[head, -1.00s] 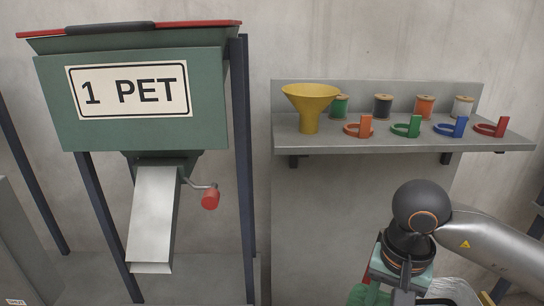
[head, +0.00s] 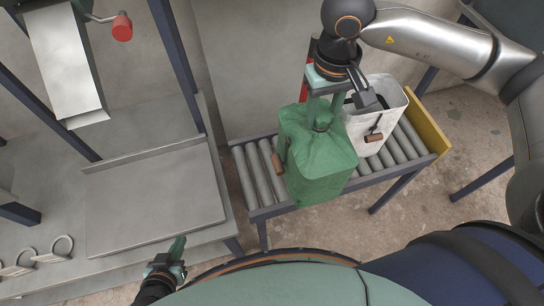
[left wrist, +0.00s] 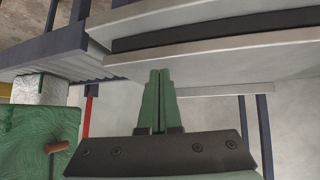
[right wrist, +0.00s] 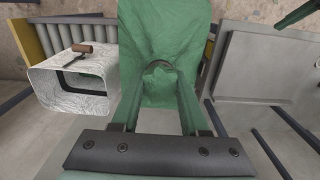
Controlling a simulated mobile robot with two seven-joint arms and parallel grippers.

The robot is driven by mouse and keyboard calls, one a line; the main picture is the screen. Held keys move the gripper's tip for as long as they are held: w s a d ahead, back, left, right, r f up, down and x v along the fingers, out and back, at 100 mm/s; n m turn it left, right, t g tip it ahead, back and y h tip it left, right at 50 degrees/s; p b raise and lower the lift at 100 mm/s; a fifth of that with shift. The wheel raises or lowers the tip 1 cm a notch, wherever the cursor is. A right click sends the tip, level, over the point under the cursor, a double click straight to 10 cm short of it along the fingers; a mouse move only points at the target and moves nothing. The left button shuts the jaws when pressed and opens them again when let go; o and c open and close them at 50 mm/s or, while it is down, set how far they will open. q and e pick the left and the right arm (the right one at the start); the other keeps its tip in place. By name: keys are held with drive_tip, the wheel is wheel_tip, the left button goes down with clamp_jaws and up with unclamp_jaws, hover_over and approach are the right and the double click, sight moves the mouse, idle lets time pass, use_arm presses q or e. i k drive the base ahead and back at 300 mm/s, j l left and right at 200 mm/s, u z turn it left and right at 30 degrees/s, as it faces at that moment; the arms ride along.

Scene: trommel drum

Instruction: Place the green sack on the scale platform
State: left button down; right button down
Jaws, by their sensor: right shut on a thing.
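The green sack (head: 320,165) is over the roller conveyor in the head view, its front overhanging the near edge. My right gripper (head: 321,108) is shut on its neck from above; the fingers flank the neck in the right wrist view (right wrist: 158,85). I cannot tell whether the sack touches the rollers. The scale platform (head: 155,195), a bare flat grey plate, is left of the conveyor. My left gripper (head: 178,247) is near the plate's front right corner, and its fingers are together and empty in the left wrist view (left wrist: 158,100).
A white open container (head: 390,110) with a brown handle stands behind and right of the sack on the roller conveyor (head: 253,180). Metal rings (head: 50,250) lie left of the platform. A dark post (head: 175,65) rises behind the platform. A metal chute (head: 65,60) hangs at upper left.

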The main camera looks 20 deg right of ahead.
sight(151, 194)
drive_tip(key=k+l+u, duration=0.1)
drive_tip(key=l+u, duration=0.25)
drive_tip(key=k+l+u, duration=0.1)
drive_tip(key=u, duration=0.3)
drive_tip(key=k+l+u, duration=0.15)
drive_tip(key=u, duration=0.2)
